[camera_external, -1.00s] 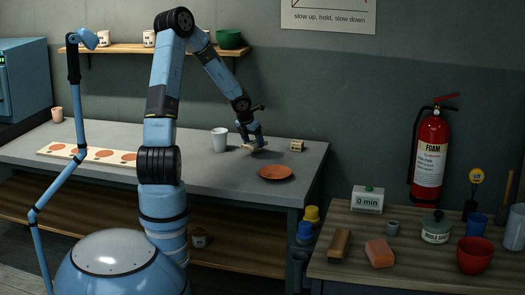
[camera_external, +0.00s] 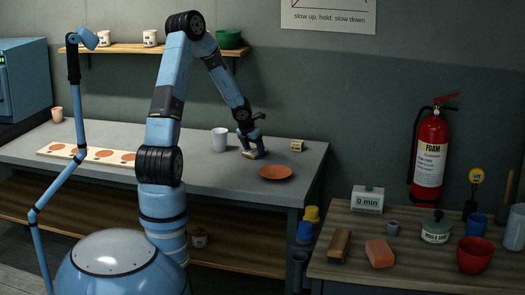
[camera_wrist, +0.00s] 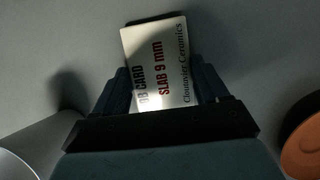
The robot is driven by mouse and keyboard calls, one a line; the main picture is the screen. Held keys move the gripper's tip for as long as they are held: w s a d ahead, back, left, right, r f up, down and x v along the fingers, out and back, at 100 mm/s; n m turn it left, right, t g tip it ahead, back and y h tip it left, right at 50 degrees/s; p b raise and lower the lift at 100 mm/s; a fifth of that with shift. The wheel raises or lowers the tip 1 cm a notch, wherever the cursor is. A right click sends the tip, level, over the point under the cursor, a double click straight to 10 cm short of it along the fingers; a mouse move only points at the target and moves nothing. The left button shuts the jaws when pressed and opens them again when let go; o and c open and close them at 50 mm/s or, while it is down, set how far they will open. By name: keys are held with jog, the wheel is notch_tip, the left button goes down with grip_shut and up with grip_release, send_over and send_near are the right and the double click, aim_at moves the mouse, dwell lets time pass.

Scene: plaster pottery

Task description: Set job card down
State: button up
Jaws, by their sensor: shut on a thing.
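The job card (camera_wrist: 157,62) is cream with dark and red print that reads "SLAB 9 mm" in the wrist view. My gripper (camera_wrist: 163,92) is shut on the card, with a finger on each side of it. In the outside view the card (camera_external: 256,155) shows small and pale beneath my gripper (camera_external: 251,148), low over the grey worktop (camera_external: 210,177). I cannot tell whether the card touches the worktop.
A white cup (camera_external: 219,140) stands just left of my gripper. An orange-brown plate (camera_external: 276,173) lies to the front right, and a small cream block (camera_external: 297,146) stands to the right. A long board with orange discs (camera_external: 73,152) lies at the left.

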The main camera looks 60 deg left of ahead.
aim_at(250, 153)
jog(key=shift+f, duration=0.1)
jog(key=o, duration=1)
jog(key=shift+s+d+f, duration=0.1)
jog(key=shift+o, duration=0.2)
jog(key=shift+d, duration=0.15)
jog(key=shift+r, duration=0.3)
jog(key=v, duration=0.6)
jog(key=shift+a, duration=0.25)
jog(key=shift+v, duration=2.9)
